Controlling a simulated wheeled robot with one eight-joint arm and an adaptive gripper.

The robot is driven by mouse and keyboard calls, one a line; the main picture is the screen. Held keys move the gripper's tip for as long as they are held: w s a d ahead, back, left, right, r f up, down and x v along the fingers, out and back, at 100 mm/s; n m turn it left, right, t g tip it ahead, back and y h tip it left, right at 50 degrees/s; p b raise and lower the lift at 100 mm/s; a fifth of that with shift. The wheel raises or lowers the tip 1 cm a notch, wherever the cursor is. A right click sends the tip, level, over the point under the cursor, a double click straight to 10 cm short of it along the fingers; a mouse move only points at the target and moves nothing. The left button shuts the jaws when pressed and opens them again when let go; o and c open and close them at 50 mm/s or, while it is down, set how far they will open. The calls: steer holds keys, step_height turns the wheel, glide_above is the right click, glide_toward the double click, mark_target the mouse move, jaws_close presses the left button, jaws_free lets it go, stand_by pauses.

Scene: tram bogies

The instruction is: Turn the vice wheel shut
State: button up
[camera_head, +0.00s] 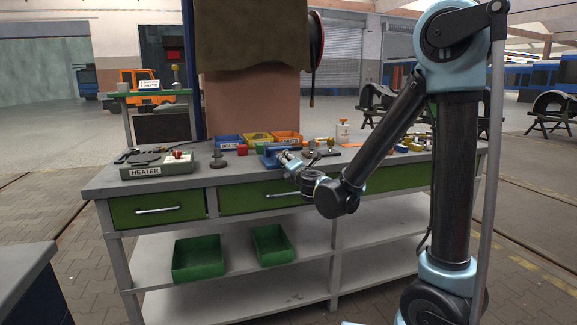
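A blue vice (272,153) stands on the grey workbench (112,180), in the middle of its top, in front of the small bins. My arm reaches in from the right, and my gripper (286,158) is at the right side of the vice, low over the bench top. The gripper and wrist overlap the vice in this view. I cannot make out the vice wheel, which is too small or hidden behind my gripper. I cannot tell whether the gripper touches the vice or whether its fingers are open.
A box labelled HEATER (157,168) stands at the bench's left end. Blue (228,141), yellow (257,139) and orange (287,138) bins line the back. Green trays (198,259) sit on the lower shelf.

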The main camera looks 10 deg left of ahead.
steer(key=shift+w+d+n, duration=0.1)
steer(key=shift+d+n, duration=0.05)
steer(key=shift+n, duration=15.85)
steer(key=o, duration=1.1)
steer(key=shift+f, duration=0.1)
steer(key=shift+c, duration=0.2)
